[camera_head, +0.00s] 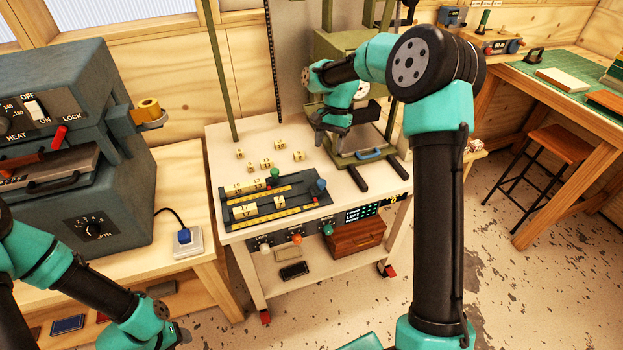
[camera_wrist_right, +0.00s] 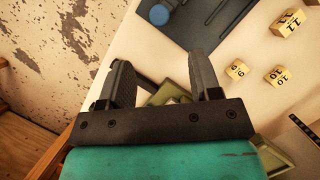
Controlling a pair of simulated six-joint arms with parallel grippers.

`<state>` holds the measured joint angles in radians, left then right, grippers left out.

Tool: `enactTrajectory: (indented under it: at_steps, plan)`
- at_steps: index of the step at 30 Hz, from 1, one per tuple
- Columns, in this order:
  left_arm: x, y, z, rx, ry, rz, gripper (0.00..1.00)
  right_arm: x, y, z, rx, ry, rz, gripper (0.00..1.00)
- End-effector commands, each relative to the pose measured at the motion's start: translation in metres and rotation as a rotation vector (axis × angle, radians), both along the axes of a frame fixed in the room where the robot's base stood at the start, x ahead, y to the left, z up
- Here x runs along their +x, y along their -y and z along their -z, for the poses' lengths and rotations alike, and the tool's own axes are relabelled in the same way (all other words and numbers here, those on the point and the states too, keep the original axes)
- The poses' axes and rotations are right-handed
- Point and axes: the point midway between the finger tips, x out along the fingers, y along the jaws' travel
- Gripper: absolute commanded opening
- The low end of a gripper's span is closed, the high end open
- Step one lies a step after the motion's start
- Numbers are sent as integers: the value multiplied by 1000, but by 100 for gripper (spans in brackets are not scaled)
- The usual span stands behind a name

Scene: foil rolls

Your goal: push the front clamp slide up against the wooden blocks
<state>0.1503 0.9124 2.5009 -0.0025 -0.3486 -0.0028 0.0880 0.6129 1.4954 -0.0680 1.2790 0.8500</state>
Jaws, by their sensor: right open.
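A dark clamp plate (camera_head: 290,213) with yellow scales lies on the pale table. A slide with a blue knob (camera_head: 320,186) sits at the right end of its front row; the knob also shows in the right wrist view (camera_wrist_right: 158,14). Numbered wooden blocks (camera_head: 279,202) stand in the front row, left of the knob with a gap between. A green knob (camera_head: 275,173) stands by the back-row blocks (camera_head: 257,183). My right gripper (camera_head: 325,141) is open and empty, behind the blue knob. My left gripper (camera_head: 180,334) is at the bottom left, its jaws unclear.
Several loose numbered blocks (camera_head: 267,163) lie behind the plate. A control panel with coloured knobs runs along the table's front. A grey machine (camera_head: 75,200) stands at the left.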

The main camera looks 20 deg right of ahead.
Motion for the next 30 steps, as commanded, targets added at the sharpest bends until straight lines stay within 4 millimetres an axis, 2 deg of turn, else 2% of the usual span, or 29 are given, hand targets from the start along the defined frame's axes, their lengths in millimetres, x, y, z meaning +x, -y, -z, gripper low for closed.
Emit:
enactTrajectory:
  at_steps: [14,20,30]
  plan:
    - [0,0,0,0,0,0,52,-2,-2,7,0,-3,-1,58]
    - [0,0,0,0,0,0,52,-8,-9,29,1,-5,-1,58]
    - [0,0,0,0,0,0,52,-23,-26,81,1,-5,-2,58]
